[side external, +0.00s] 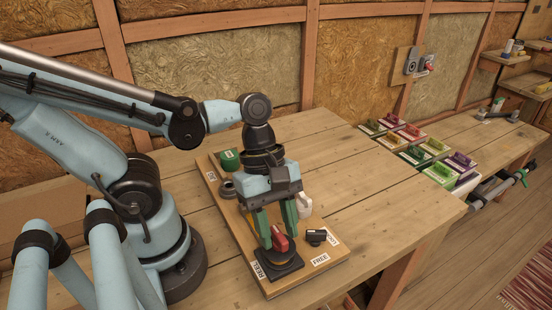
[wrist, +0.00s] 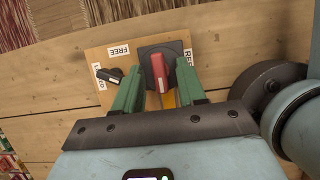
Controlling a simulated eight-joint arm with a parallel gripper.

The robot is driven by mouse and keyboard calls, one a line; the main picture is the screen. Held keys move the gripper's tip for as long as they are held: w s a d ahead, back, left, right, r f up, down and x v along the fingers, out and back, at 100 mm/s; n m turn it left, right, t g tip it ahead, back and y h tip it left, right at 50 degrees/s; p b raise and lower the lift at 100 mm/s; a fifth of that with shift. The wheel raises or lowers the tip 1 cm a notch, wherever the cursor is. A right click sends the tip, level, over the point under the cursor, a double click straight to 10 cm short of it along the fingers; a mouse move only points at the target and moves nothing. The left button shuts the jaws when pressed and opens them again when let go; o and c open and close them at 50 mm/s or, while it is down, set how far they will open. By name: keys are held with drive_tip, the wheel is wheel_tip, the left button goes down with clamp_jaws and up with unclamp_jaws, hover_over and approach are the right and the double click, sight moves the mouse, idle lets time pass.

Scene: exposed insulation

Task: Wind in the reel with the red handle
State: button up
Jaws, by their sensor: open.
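The red handle (side external: 280,238) stands on a dark square base (side external: 283,266) at the near end of a wooden board (side external: 308,280). It also shows in the wrist view as a red lever (wrist: 159,72) on its dark plate. My gripper (side external: 275,238) points down over the handle with its green fingers apart. In the wrist view the fingers (wrist: 158,84) are on either side of the handle, with gaps visible. Labels beside the base include "REEL" (side external: 261,271) and "FREE" (side external: 320,259). I cannot make out a reel or line.
A small black switch (side external: 317,237) sits right of the handle on the board. A green knob (side external: 229,159), a dark round part (side external: 227,189) and a white piece (side external: 304,203) are farther back. Several coloured boxes (side external: 408,131) stand at the table's far right. The tabletop between is clear.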

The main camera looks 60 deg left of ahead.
clamp_jaws()
idle(0.5)
drive_tip(key=m+g, duration=0.2)
drive_tip(key=m, duration=0.3)
drive_tip(key=shift+w+m, duration=0.15)
drive_tip(key=shift+m, duration=0.15)
drive_tip(key=m+g+y, duration=0.1)
drive_tip(key=m, duration=0.4)
drive_tip(key=shift+w+d+g+y, duration=0.1)
drive_tip(key=shift+d+g+y, duration=0.05)
drive_tip(key=shift+g+y, duration=0.25)
drive_tip(key=m+y, duration=0.1)
drive_tip(key=m, duration=0.2)
drive_tip(key=m+y, duration=0.1)
drive_tip(key=m, duration=0.3)
drive_tip(key=shift+d+m+g+y, duration=0.2)
drive_tip(key=shift+m+g+y, duration=0.1)
drive_tip(key=shift+g, duration=0.1)
drive_tip(key=m+y, duration=0.1)
drive_tip(key=m, duration=0.2)
drive_tip(key=m+y, duration=0.1)
drive_tip(key=m, duration=0.2)
drive_tip(key=shift+d+t+y, duration=0.15)
drive_tip(key=shift+t+y, duration=0.15)
drive_tip(key=shift+t, duration=0.1)
drive_tip(key=shift+m, duration=0.4)
